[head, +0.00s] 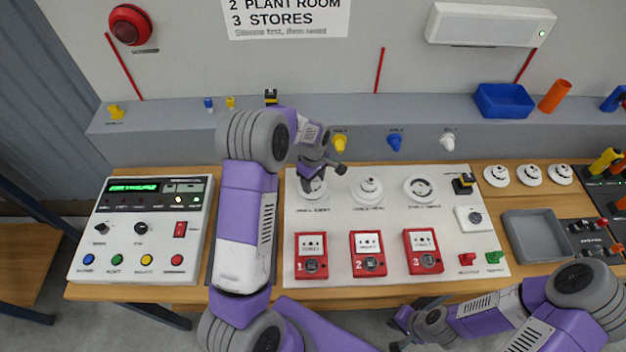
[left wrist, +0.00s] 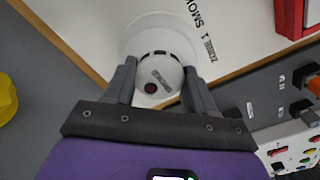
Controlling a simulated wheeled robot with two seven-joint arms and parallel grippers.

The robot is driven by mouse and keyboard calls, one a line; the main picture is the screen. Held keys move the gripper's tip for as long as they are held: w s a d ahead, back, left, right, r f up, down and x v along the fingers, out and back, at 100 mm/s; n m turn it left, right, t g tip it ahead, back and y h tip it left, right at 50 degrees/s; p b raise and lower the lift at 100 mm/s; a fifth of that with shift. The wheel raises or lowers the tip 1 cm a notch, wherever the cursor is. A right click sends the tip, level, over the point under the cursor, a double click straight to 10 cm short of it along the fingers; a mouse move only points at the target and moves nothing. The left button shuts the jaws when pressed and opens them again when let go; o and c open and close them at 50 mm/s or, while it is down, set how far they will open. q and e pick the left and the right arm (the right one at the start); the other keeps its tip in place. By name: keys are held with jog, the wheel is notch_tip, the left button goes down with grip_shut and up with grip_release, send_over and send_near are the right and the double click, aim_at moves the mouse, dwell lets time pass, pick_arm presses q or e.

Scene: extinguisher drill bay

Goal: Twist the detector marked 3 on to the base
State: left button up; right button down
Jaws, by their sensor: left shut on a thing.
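My left gripper (head: 314,182) is shut on a white round detector (left wrist: 158,76) with a dark red spot and small print I cannot read as a number. The detector lies over the left round base (left wrist: 150,30), labelled zone 1 smoke, on the white panel (head: 290,225); I cannot tell if it is seated. The middle panel position holds a white domed unit (head: 367,187). The right one holds a flatter white round fitting (head: 421,188). Several white detectors, including this one (head: 497,175), lie on the bench; their marks are too small to read. My right gripper (head: 402,326) looks open and empty.
Three red call points (head: 311,256) stand below the round fittings. A control box (head: 140,230) with knobs and buttons is at left. A grey tray (head: 535,235) is at right. A blue bin (head: 503,100) and coloured knobs line the back ledge (head: 180,117).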

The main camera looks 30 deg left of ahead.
pick_arm(q)
jog(key=shift+f+b, duration=0.6)
jog(key=shift+f, duration=0.2)
dwell(0.6)
jog(key=shift+m, duration=1.1)
jog(key=shift+m, duration=0.9)
jog(key=shift+m, duration=0.3)
jog(key=shift+m, duration=0.9)
jog(key=shift+b, duration=0.3)
